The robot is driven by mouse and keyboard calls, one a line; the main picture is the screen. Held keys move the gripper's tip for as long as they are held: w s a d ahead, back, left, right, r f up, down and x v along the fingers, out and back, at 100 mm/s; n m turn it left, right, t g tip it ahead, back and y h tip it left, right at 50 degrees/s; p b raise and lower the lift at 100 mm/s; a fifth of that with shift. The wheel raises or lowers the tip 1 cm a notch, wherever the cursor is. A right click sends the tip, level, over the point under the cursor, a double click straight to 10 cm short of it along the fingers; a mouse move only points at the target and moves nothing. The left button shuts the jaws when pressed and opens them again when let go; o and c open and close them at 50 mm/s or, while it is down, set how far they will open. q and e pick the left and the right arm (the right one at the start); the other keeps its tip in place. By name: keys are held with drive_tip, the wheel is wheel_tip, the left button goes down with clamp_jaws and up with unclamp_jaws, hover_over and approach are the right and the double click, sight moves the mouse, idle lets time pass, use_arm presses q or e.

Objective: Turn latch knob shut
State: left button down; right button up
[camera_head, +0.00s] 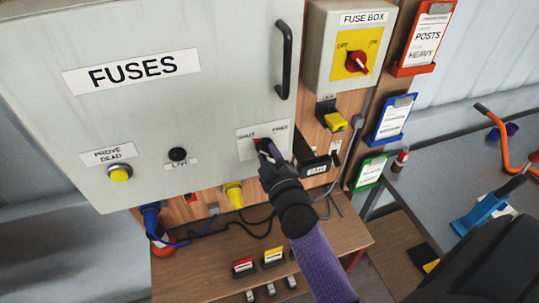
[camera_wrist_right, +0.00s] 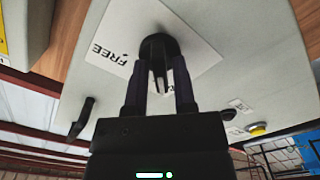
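A large grey cabinet (camera_head: 215,75) labelled FUSES fills the left of the head view. A white label (camera_head: 247,148) reading SHUT and FREE is low on its right side. The black latch knob (camera_wrist_right: 159,47) shows on this label in the wrist view; in the head view my gripper mostly covers it. My right gripper (camera_head: 264,147) is at the knob. In the wrist view its two fingers (camera_wrist_right: 159,78) stand apart on either side of the knob's narrow grip, with gaps visible; contact is unclear. My left gripper is not in view.
A black door handle (camera_head: 284,60) is above the knob. A fuse box (camera_head: 333,77) with a red switch (camera_head: 357,62) is at the right. A black labelled box (camera_head: 316,167) is close beside my right gripper. A wooden bench (camera_head: 195,275) is below.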

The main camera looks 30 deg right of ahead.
drive_tip(key=shift+o, duration=0.9)
drive_tip(key=b+v, duration=0.1)
drive_tip(key=v, duration=0.9)
